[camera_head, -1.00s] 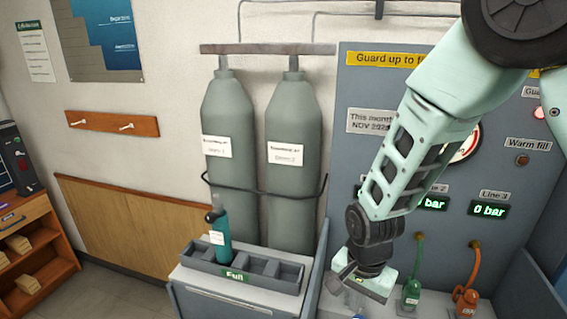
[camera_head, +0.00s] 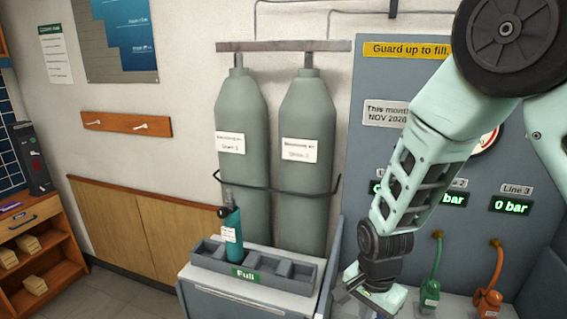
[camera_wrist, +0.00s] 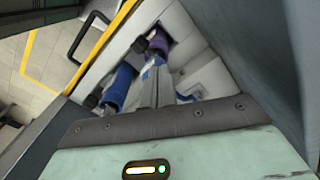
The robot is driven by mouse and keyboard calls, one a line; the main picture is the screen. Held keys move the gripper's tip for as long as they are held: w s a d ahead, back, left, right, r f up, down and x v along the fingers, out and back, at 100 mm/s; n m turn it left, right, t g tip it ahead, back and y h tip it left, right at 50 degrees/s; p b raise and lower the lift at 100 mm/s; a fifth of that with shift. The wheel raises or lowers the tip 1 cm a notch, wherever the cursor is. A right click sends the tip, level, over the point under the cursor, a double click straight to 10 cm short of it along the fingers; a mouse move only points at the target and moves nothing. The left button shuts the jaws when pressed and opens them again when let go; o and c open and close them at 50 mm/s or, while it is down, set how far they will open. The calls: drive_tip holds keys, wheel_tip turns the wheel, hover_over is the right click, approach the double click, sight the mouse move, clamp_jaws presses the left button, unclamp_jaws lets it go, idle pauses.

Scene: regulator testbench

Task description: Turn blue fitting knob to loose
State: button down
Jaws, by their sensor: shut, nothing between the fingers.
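My gripper (camera_head: 368,302) is low at the bottom of the head view, in front of the grey panel and left of the green fitting (camera_head: 431,285). In the wrist view my gripper (camera_wrist: 156,75) has its fingers together with nothing held. A blue cylindrical part (camera_wrist: 117,88) with a black knob (camera_wrist: 92,101) at its end lies just left of the fingers. A purple part (camera_wrist: 157,44) with a black knob (camera_wrist: 140,45) is beyond the fingertips. I cannot tell whether the fingers touch either part. The blue fitting is not visible in the head view.
An orange fitting (camera_head: 490,290) stands right of the green one. A rack labelled Full (camera_head: 212,257) holds a teal cylinder (camera_head: 232,237) at left. Two tall grey cylinders (camera_head: 305,160) stand behind it. A yellow-edged bench rim (camera_wrist: 100,45) and black handle (camera_wrist: 85,35) are near my gripper.

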drive_tip(key=shift+w+d, duration=0.2)
drive_tip(key=shift+d, duration=0.4)
idle(0.9)
drive_tip(key=shift+s+d+r+p, duration=0.1)
drive_tip(key=shift+s+p, duration=0.2)
drive_tip(key=shift+p, duration=0.2)
drive_tip(key=shift+s+d+p, duration=0.3)
drive_tip(key=shift+d+p, duration=0.05)
drive_tip(key=shift+p, duration=0.05)
idle(0.4)
idle(0.4)
drive_tip(key=shift+s+a, duration=0.15)
drive_tip(key=shift+s, duration=0.2)
wheel_tip(320, 180, up, 6)
drive_tip(key=p, duration=0.6)
drive_tip(key=shift+a, duration=0.1)
